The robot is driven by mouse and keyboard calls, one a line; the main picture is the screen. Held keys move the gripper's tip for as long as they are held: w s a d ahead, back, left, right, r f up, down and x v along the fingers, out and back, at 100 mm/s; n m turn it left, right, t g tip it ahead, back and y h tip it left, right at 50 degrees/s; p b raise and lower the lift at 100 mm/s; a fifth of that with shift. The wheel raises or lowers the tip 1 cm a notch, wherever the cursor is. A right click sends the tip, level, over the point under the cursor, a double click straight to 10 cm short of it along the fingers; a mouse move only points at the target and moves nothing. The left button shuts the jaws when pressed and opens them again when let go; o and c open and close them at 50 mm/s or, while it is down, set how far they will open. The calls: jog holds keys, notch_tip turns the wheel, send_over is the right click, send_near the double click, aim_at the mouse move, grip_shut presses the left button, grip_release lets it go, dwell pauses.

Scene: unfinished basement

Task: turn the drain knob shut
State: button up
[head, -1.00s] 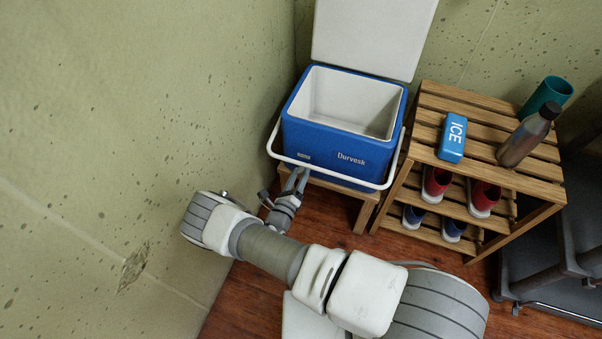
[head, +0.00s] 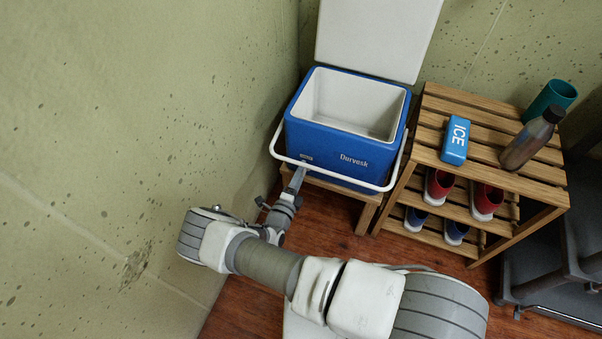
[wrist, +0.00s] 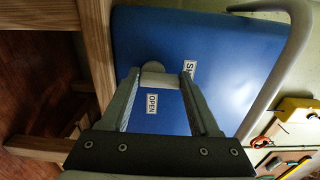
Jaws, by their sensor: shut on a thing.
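The blue cooler (head: 330,150) stands open on a low wooden stool, its white lid (head: 380,35) raised. In the wrist view its blue front (wrist: 215,40) carries a grey drain knob (wrist: 153,68) between an "OPEN" label (wrist: 153,103) and a partly covered label starting with "S" (wrist: 189,67). My gripper (wrist: 159,76) is shut on the knob, one finger on each side. In the head view my gripper (head: 299,178) reaches the lower left of the cooler's front, and the knob is hidden there.
The white carry handle (head: 330,180) hangs across the cooler's front, just by my gripper. The wall (head: 120,120) is close on the left. A slatted rack (head: 490,150) on the right holds an ice pack (head: 455,141), a bottle (head: 532,138), a teal cup (head: 549,99) and shoes.

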dwell(0.4)
jog(key=o, duration=1.4)
jog(key=shift+c, duration=0.2)
jog(key=p+v, duration=0.3)
jog(key=v, duration=1.4)
jog(key=shift+s, duration=0.15)
